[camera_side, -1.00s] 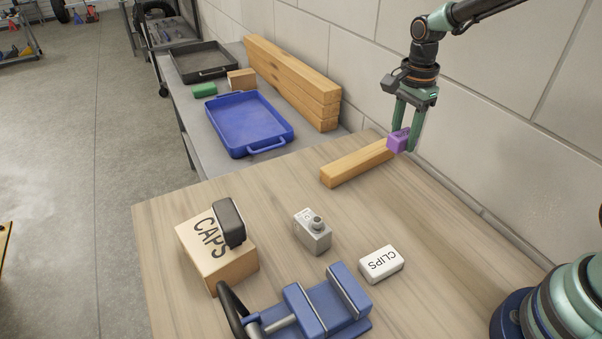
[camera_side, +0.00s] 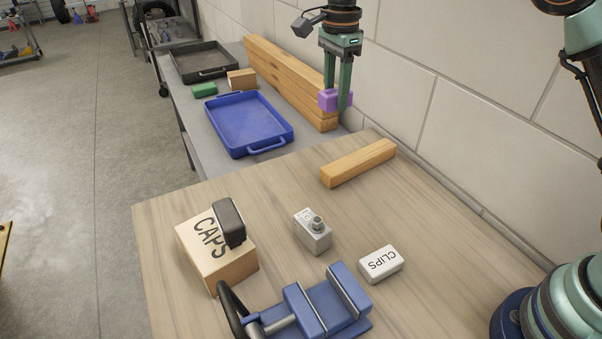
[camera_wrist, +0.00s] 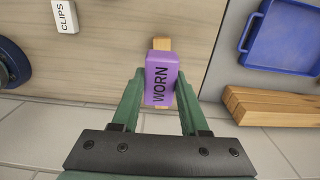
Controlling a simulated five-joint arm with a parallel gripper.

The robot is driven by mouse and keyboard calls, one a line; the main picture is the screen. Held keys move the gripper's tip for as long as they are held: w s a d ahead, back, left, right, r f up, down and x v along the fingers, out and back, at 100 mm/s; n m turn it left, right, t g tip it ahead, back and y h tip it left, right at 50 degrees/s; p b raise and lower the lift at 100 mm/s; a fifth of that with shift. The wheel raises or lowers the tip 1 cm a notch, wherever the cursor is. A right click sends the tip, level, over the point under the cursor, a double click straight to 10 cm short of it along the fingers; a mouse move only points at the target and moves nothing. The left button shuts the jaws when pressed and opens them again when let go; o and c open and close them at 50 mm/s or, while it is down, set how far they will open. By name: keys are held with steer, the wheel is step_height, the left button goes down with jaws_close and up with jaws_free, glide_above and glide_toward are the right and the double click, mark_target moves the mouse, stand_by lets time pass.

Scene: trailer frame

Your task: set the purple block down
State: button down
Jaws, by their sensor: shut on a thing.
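The purple block (camera_side: 330,100) is held in the air between the fingers of my gripper (camera_side: 337,104), in front of the stacked timbers in the side view. In the wrist view the purple block (camera_wrist: 161,79) carries the word WORN and sits between the green fingers of my gripper (camera_wrist: 160,95). It is clear of the surfaces below, as far as I can tell. Part of the block is hidden by a finger in the side view.
A wooden bar (camera_side: 357,163) lies on the wooden table (camera_side: 260,190). A CAPS box (camera_side: 222,263), a grey device (camera_side: 312,237), a white CLIPS box (camera_side: 381,263) and a blue vise (camera_side: 318,307) stand nearer. Beyond are a blue tray (camera_side: 268,146), stacked timbers (camera_side: 290,80), a green block (camera_side: 204,90) and a dark tray (camera_side: 204,74).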

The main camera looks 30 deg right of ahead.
glide_above(282, 196)
steer(key=f, duration=0.1)
step_height(282, 196, down, 20)
steer(key=shift+r, duration=0.1)
stand_by(0.4)
steer(key=shift+f, duration=0.2)
steer(key=shift+c, duration=2.1)
jaws_free()
